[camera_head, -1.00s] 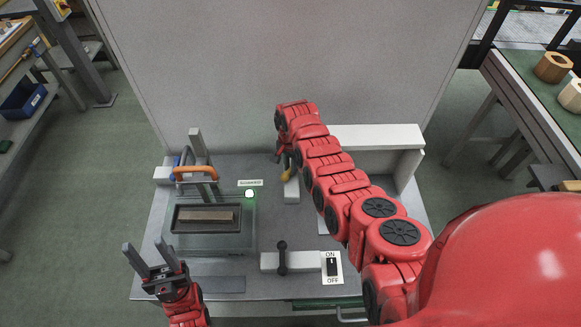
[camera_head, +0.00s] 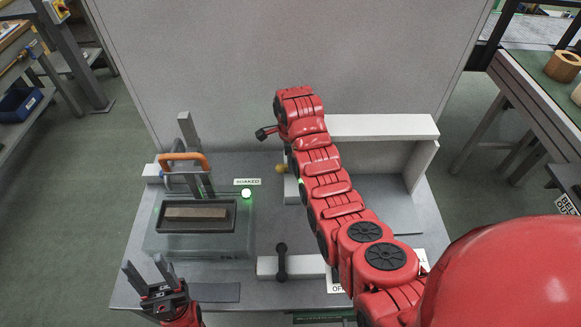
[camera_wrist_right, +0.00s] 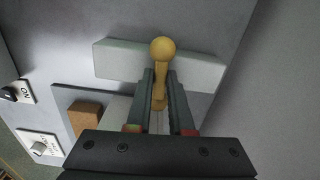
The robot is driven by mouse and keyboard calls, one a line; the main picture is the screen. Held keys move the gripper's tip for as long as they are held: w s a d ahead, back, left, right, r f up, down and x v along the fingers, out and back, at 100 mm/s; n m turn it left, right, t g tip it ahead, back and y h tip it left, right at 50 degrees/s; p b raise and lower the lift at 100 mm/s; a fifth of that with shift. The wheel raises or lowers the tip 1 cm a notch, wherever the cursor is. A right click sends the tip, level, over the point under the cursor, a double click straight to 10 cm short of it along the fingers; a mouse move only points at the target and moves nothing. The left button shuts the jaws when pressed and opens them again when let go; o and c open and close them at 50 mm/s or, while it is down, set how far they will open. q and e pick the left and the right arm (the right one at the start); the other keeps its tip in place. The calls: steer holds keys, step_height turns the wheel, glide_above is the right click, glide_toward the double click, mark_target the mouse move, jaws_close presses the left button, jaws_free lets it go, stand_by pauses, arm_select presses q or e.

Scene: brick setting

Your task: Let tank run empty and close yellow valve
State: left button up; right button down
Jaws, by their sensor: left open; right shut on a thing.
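The yellow valve (camera_wrist_right: 163,48) shows in the right wrist view as a lever with a round knob on a pale block. My right gripper (camera_wrist_right: 160,85) is shut on the lever, with the knob beyond the fingertips. In the head view a small part of the yellow valve (camera_head: 281,168) shows left of my right arm, which hides the rest. The clear tank (camera_head: 155,241) stands at the left with a dark tray and a brown brick (camera_head: 197,212) in it. I cannot tell the water level. My left gripper (camera_head: 147,270) is open and empty in front of the tank.
A green light (camera_head: 246,193) glows under a "SOAKED" label (camera_head: 247,181). An orange handle (camera_head: 184,159) is behind the tank. A black lever (camera_head: 281,262) stands on a pale block at the front. My right arm partly covers the on/off switch plate. A grey wall (camera_head: 290,70) rises behind the bench.

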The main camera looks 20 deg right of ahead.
steer(key=shift+f+m+b, duration=0.15)
steer(key=shift+m+b, duration=0.15)
steer(key=shift+m, duration=0.1)
steer(key=shift+s, duration=0.1)
steer(key=c, duration=0.8)
jaws_free()
step_height(320, 180, up, 18)
steer(key=p, duration=1.6)
steer(key=shift+f, duration=0.2)
